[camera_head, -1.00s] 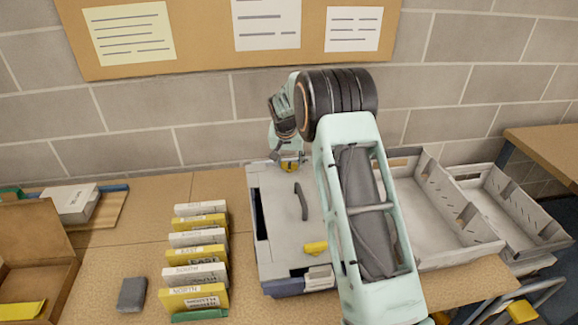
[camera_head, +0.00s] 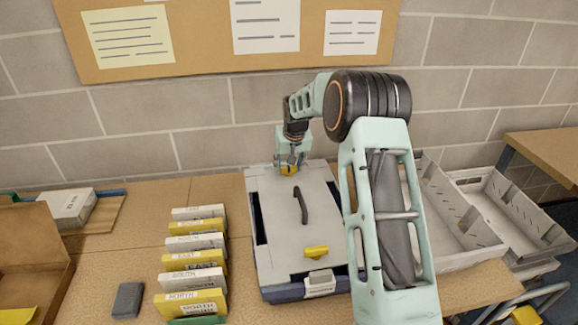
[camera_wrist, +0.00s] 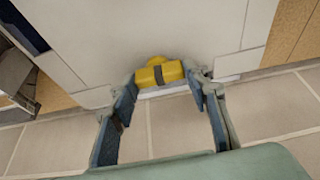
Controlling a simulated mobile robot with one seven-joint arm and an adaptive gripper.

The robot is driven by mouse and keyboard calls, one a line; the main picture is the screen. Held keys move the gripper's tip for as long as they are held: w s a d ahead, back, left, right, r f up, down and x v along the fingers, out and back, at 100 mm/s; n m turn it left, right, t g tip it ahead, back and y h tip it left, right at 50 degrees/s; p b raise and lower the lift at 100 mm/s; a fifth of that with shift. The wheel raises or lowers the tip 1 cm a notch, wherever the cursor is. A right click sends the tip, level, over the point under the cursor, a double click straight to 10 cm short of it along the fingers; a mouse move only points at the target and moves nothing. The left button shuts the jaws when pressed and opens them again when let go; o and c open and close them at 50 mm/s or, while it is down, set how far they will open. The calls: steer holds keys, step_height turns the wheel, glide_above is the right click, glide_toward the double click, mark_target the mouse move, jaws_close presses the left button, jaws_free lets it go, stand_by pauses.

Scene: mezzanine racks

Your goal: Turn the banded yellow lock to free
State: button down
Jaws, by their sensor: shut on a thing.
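The banded yellow lock (camera_wrist: 171,72) is a short yellow bar with a dark band around it, seen in the wrist view near the edge of a pale grey case. It lies crosswise between the fingertips. In the head view the lock (camera_head: 290,170) is at the far end of the case (camera_head: 280,215), partly hidden by my gripper (camera_head: 291,160). My gripper (camera_wrist: 165,80) is shut on the lock, with one finger at each end of it. A second yellow lock (camera_head: 316,252), with no band visible, sits at the case's near end.
A dark curved handle (camera_head: 301,205) stands up from the middle of the lid. A row of white and yellow labelled boxes (camera_head: 196,261) stands left of the case. Grey trays (camera_head: 490,205) lie to the right. A brick wall (camera_head: 160,110) is close behind.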

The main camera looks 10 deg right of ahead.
steer(key=c, duration=1.1)
jaws_free()
steer(key=v, duration=1.2)
